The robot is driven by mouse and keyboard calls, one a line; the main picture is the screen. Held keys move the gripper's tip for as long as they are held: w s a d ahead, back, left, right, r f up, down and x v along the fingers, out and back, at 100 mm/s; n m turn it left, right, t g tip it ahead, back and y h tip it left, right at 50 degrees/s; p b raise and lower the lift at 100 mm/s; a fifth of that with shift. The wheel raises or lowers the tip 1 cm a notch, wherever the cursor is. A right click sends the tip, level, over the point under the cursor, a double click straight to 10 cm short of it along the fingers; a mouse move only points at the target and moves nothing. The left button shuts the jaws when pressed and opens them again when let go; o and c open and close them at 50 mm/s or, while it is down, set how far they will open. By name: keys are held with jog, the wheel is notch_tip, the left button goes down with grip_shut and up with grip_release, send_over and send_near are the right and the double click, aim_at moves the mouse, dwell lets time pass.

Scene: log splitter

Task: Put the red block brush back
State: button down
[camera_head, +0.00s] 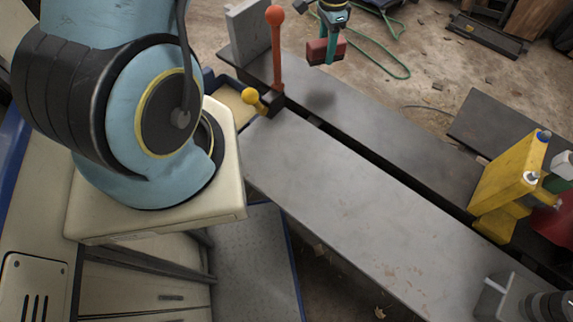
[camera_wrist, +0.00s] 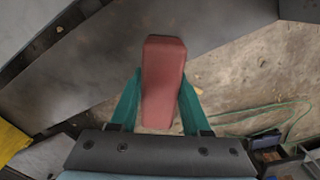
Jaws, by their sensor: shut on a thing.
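The red block brush (camera_head: 317,52) is a reddish block held up in the air above the far part of the grey metal bench of the log splitter (camera_head: 330,160). My gripper (camera_head: 331,45) has teal fingers and points down at the top of the head view. In the wrist view the red block brush (camera_wrist: 164,75) sits between the two teal fingers of my gripper (camera_wrist: 160,100), which touch its sides. Its bristles cannot be made out. A dark shadow lies on the bench below it.
An orange-knobbed lever (camera_head: 276,55) and a yellow-knobbed lever (camera_head: 257,101) stand at the bench's left end, beside a grey upright plate (camera_head: 248,33). A yellow block-shaped part (camera_head: 508,185) stands at the right. The bench top between is clear. A green hose (camera_head: 385,62) lies on the ground.

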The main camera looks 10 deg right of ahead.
jog(key=w+a+f+n, duration=0.2)
jog(key=a+n, duration=0.6)
jog(key=a, duration=0.8)
jog(key=w+a+f+n, duration=0.2)
jog(key=a+n, duration=0.6)
jog(key=a, duration=0.8)
jog(key=shift+w+n, duration=0.3)
jog(key=shift+w, duration=0.1)
